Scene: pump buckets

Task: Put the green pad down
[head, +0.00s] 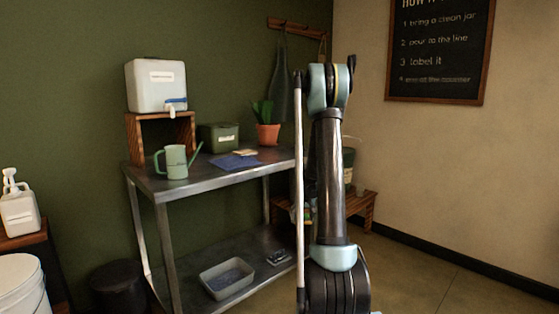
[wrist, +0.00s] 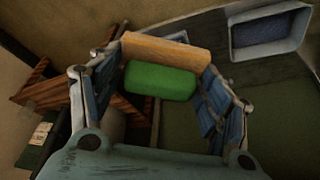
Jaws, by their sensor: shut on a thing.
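In the wrist view the green pad (wrist: 160,81) is held between the two fingers of my gripper (wrist: 163,68). A tan-orange block (wrist: 166,51) lies against its far side, also between the fingers; I cannot tell whether the two are one piece. The pad is in the air, with floor and furniture behind it. In the head view my gripper and the pad do not show; my upright arm stands at centre right.
A steel table (head: 217,176) holds a watering can (head: 176,162), a blue cloth (head: 228,162), a green box (head: 218,137) and a potted plant (head: 268,134). A grey tub (head: 228,279) is on its lower shelf. A wooden bench (head: 360,205) stands behind my arm.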

